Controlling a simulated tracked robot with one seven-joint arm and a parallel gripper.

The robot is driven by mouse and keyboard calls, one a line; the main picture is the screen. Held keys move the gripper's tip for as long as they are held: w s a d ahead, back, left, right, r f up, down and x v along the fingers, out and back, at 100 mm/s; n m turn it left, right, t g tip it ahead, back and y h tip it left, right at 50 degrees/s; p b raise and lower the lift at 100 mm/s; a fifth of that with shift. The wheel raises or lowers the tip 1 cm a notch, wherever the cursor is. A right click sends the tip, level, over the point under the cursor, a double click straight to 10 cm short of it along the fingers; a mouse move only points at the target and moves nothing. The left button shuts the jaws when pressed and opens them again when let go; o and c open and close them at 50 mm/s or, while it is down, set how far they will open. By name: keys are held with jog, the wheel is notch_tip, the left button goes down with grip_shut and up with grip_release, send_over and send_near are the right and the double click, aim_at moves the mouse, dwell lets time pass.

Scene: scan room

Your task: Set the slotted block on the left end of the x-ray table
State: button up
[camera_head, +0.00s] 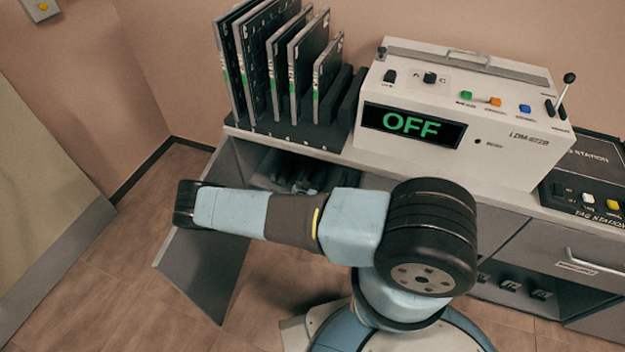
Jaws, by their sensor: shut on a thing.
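My gripper does not show in the head view. My arm reaches left from my base to a dark joint near the open cabinet, and what lies beyond that joint is hidden. I cannot make out a separate slotted block. A black slotted rack (292,131) stands on the counter with several dark panels (283,62) upright in its left slots; its right slots look empty. A large pale greenish surface with a grey edge (62,245) is cut off at the left side; I cannot tell whether it is the x-ray table.
A cabinet door (205,268) hangs open below the rack, with dim items (298,176) inside. A white control box (460,110) reading "OFF" stands right of the rack. A tag station (590,185) is at far right. Bare floor (120,250) lies between the door and the pale surface.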

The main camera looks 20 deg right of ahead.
notch_tip(320, 180, up, 3)
jog(key=shift+s+f, duration=0.1)
jog(key=shift+f, duration=0.05)
jog(key=s+r, duration=0.2)
jog(key=r, duration=0.1)
jog(key=s+r, duration=0.1)
jog(key=s, duration=0.1)
jog(key=shift+d+r, duration=0.4)
jog(key=s+d+r, duration=0.1)
jog(key=s+r, duration=0.3)
jog(key=s, duration=0.5)
jog(key=shift+s+d+r, duration=0.35)
jog(key=shift+w, duration=0.15)
send_over(313, 173)
jog(key=s, duration=0.5)
jog(key=f, duration=0.8)
jog(key=shift+a, duration=0.35)
jog(key=shift+w+a+f, duration=0.1)
jog(key=shift+w+f, duration=0.45)
jog(key=shift+f, duration=0.05)
jog(key=shift+w+a+f, duration=0.1)
jog(key=shift+w+f, duration=0.05)
jog(key=shift+f, duration=0.7)
jog(key=shift+w+f, duration=0.15)
jog(key=shift+f, duration=0.7)
jog(key=shift+f, duration=0.15)
